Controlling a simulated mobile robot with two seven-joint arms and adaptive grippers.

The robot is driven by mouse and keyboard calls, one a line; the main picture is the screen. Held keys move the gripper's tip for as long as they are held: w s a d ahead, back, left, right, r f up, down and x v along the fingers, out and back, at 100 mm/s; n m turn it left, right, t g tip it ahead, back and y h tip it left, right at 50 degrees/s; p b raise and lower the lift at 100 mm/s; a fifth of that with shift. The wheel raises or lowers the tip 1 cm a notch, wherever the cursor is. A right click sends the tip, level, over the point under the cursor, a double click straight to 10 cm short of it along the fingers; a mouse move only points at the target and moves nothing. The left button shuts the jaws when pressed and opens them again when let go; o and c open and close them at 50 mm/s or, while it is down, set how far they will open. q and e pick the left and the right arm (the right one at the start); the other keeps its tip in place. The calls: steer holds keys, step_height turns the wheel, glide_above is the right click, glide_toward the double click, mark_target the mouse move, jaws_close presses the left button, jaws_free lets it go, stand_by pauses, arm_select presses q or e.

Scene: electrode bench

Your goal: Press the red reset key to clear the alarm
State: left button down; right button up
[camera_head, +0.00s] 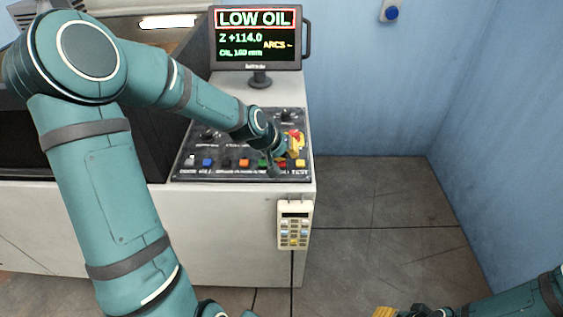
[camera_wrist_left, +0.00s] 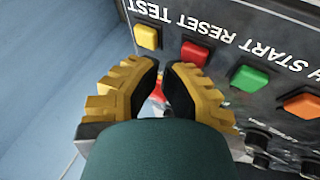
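The red key (camera_wrist_left: 194,53), labelled RESET, sits in the panel's key row between the yellow TEST key (camera_wrist_left: 146,37) and the green START key (camera_wrist_left: 249,78). In the head view the red key is small and partly masked by my left gripper (camera_head: 294,144). My right gripper (camera_head: 388,312) is cut off at the bottom edge. The monitor (camera_head: 257,38) reads LOW OIL.
The black control panel (camera_head: 180,173) carries several coloured keys and knobs, including an orange key (camera_wrist_left: 302,104). A red part shows behind the left fingers. A keypad pendant (camera_head: 294,224) hangs on the cabinet front. The floor to the right is clear.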

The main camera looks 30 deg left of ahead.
arm_select(q)
steer(key=shift+f+b, duration=0.4)
steer(key=shift+f, duration=0.05)
stand_by(0.5)
steer(key=shift+r, duration=0.1)
steer(key=shift+r+p, duration=0.65)
steer(key=shift+r, duration=0.15)
step_height(320, 180, up, 5)
steer(key=p, duration=0.3)
stand_by(0.4)
stand_by(0.5)
